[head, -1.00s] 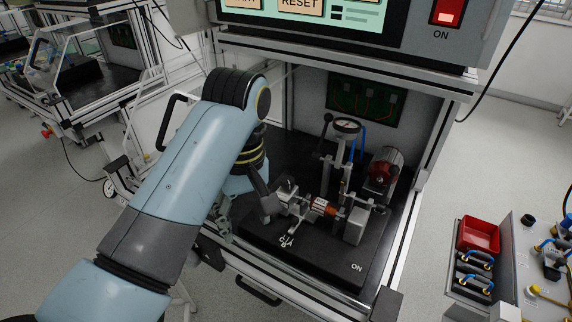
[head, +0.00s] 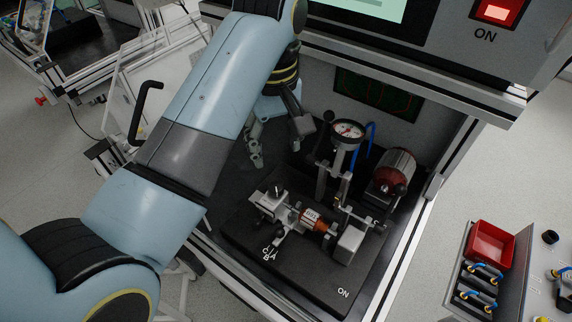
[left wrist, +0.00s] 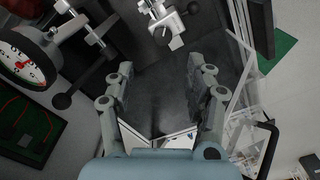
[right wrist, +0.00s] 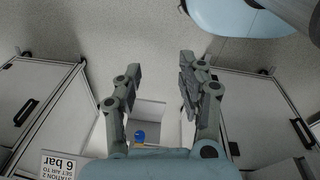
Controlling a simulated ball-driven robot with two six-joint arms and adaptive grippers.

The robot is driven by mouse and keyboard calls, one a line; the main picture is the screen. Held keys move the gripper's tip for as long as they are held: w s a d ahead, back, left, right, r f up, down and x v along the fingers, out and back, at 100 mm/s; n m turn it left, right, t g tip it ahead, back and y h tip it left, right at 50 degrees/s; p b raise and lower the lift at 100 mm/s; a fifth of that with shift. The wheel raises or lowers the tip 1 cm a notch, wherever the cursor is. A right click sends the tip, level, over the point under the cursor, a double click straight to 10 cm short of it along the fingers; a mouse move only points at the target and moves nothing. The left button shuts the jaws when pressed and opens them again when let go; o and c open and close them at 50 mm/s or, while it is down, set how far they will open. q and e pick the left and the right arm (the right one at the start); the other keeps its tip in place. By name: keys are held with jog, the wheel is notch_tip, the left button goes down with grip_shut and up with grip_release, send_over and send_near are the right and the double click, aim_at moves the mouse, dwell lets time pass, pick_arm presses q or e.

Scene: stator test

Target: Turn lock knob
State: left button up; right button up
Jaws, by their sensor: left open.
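The test fixture stands on a black base plate (head: 312,282) in the bench bay. Its silver clamp block (head: 262,203) carries a small black knob (head: 277,190), which looks like the lock knob; I cannot be sure. A small lever (head: 280,238) sits by the A, B, C marks. An orange-labelled part (head: 313,217) lies beside the clamp. My left gripper (head: 278,138) is open and empty behind the clamp, apart from it. In the left wrist view, the clamp (left wrist: 168,22) is beyond the open fingers (left wrist: 160,72). My right gripper (right wrist: 160,68) is open and empty, away from the fixture.
A dial gauge (head: 347,132) and a red motor (head: 393,170) stand at the fixture's back right. A black ball-ended lever (left wrist: 62,100) is left of my left fingers in its wrist view. The dark bay floor left of the fixture is clear.

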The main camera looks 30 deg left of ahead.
pick_arm(q)
send_over(276, 185)
jog(key=f, duration=0.5)
jog(key=shift+s+f+p, duration=0.2)
jog(key=shift+p, duration=0.1)
jog(key=f, duration=0.4)
jog(key=shift+w, duration=0.2)
jog(key=shift+f, duration=0.5)
pick_arm(e)
jog(key=shift+s+a+r, duration=0.1)
jog(key=shift+s+r, duration=0.4)
jog(key=shift+r, duration=0.05)
pick_arm(q)
jog(key=c, duration=0.7)
grip_shut()
pick_arm(e)
jog(key=shift+s, duration=0.4)
